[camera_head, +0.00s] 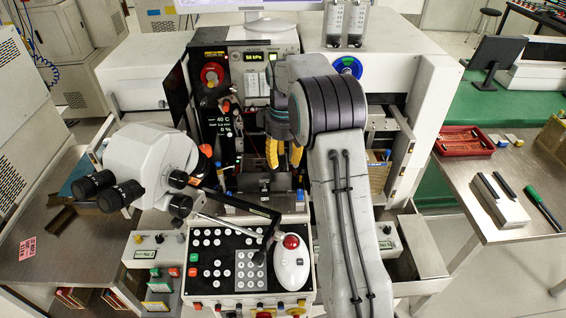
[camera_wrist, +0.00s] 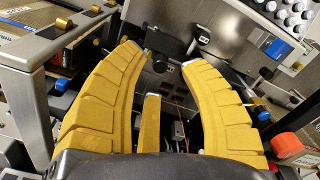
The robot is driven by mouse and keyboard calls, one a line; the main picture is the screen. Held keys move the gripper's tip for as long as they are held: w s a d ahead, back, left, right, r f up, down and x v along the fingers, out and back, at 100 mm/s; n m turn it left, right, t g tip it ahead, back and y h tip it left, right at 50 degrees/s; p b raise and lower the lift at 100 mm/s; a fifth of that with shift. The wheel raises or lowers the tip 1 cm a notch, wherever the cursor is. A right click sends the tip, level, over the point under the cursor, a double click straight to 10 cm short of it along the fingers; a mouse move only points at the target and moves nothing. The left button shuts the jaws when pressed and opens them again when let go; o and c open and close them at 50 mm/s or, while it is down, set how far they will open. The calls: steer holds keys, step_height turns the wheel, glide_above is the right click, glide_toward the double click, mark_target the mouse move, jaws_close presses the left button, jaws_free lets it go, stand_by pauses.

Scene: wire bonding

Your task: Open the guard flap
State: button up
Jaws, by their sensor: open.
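My gripper (camera_head: 284,160) reaches into the open front of the bonding machine (camera_head: 215,110) in the head view. Its yellow fingers also show in the wrist view (camera_wrist: 160,62), spread apart with nothing between them. A grey metal plate (camera_wrist: 230,20) with a dark round knob (camera_wrist: 202,35) lies just beyond the fingertips in the wrist view. It may be the guard flap, but I cannot tell for sure. In the head view a dark grey plate (camera_head: 258,183) stands below the fingers. My arm hides part of the machine's right side.
A microscope (camera_head: 145,165) stands front left. A button panel (camera_head: 230,262) with a white mouse-like control (camera_head: 291,262) lies in front. In the wrist view, a metal frame (camera_wrist: 28,100) and an orange knob (camera_wrist: 287,145) flank the fingers closely. A red tray (camera_head: 463,141) lies on the right bench.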

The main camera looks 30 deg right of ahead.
steer(key=shift+f, duration=1.4)
steer(key=shift+c, duration=0.4)
jaws_close()
